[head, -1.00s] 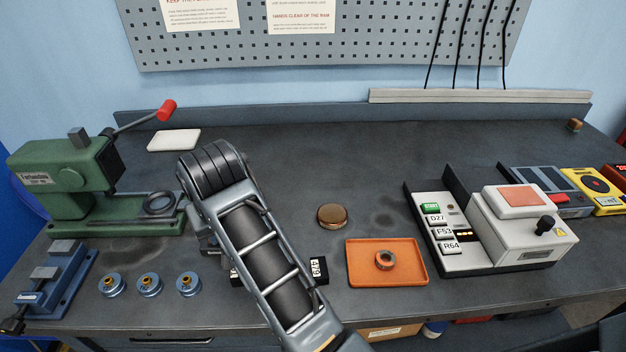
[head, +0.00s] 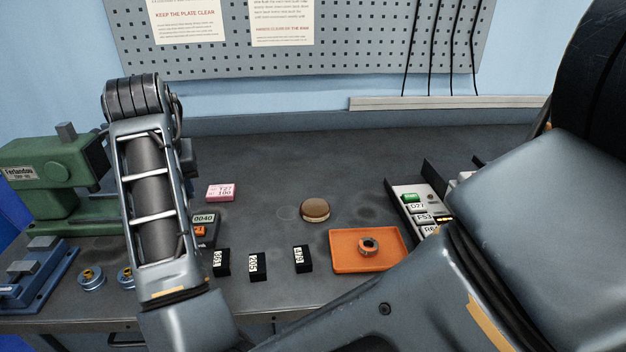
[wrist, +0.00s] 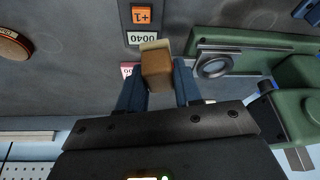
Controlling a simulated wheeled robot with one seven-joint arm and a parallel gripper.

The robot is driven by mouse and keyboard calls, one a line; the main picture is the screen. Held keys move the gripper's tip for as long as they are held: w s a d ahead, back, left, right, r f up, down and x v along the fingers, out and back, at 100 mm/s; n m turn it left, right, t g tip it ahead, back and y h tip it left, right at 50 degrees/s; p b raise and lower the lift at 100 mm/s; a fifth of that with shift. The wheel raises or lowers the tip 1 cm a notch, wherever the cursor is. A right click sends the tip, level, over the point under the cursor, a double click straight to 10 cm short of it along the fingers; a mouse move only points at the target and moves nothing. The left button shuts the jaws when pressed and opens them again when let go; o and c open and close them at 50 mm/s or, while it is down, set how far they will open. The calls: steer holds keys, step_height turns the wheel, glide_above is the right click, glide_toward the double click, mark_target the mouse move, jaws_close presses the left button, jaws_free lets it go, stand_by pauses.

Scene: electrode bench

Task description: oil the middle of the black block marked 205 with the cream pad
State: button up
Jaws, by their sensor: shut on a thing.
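My gripper (wrist: 158,75) is shut on a brown block with a cream face, the cream pad (wrist: 155,46), in the wrist view. It is held above the bench, with the cream side facing away from the camera. In the head view my arm hides the gripper and pad. Three small black blocks with white labels stand at the bench's front. The middle one (head: 258,267) seems to read 205. The left block (head: 221,263) and right block (head: 302,259) have labels I cannot read surely. No black block shows in the wrist view.
A green press (head: 45,165) stands left. A dark box reading 0040 (head: 203,219) and a pink note block (head: 220,192) lie behind the blocks. A round brown pad (head: 315,210) and an orange tray (head: 340,262) with a ring (head: 368,246) are right. The back middle is clear.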

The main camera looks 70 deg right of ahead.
steer(key=s+d+m+g+b, duration=0.2)
steer(key=s+d+m+b, duration=0.25)
steer(key=s+d, duration=0.55)
steer(key=m+g+b, duration=0.2)
steer(key=m+b, duration=0.1)
steer(key=m, duration=0.4)
glide_above(320, 202)
steer(key=a, duration=0.2)
steer(key=f, duration=0.1)
steer(key=shift+n+h, duration=0.25)
steer(key=shift+h, duration=0.05)
steer(key=f+b, duration=0.5)
steer(key=f, duration=0.1)
steer(key=shift+w+d+b, duration=0.25)
steer(key=shift+d+b, duration=0.05)
steer(key=shift+b, duration=0.1)
steer(key=shift+f, duration=0.55)
stand_by(0.3)
step_height(320, 202, up, 7)
steer(key=p, duration=0.6)
steer(key=shift+p, duration=0.4)
stand_by(0.5)
